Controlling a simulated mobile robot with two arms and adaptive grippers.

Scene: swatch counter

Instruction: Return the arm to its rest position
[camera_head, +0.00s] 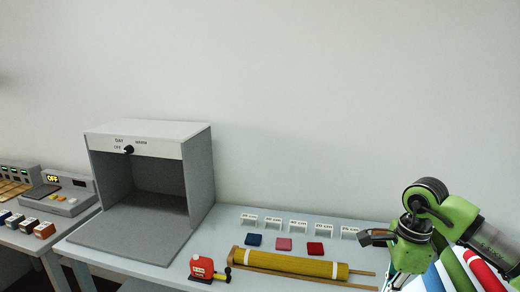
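My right arm comes in from the right edge, green and grey. Its gripper (377,261) is over the right end of the counter. One dark finger points left near the number cards, and part of another shows lower down by the picture's bottom edge. The fingers are spread apart, and nothing shows between them. The arm covers part of the coloured rolls behind it. My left arm and gripper are not in view.
A grey light booth (200,170) stands on the counter (230,225). Right of it are a red tape measure (201,267), a yellow fabric roll (290,263), blue and red swatches (284,244) and several white cards (298,226). Coloured rolls (484,270) stand at right. The wall above is bare.

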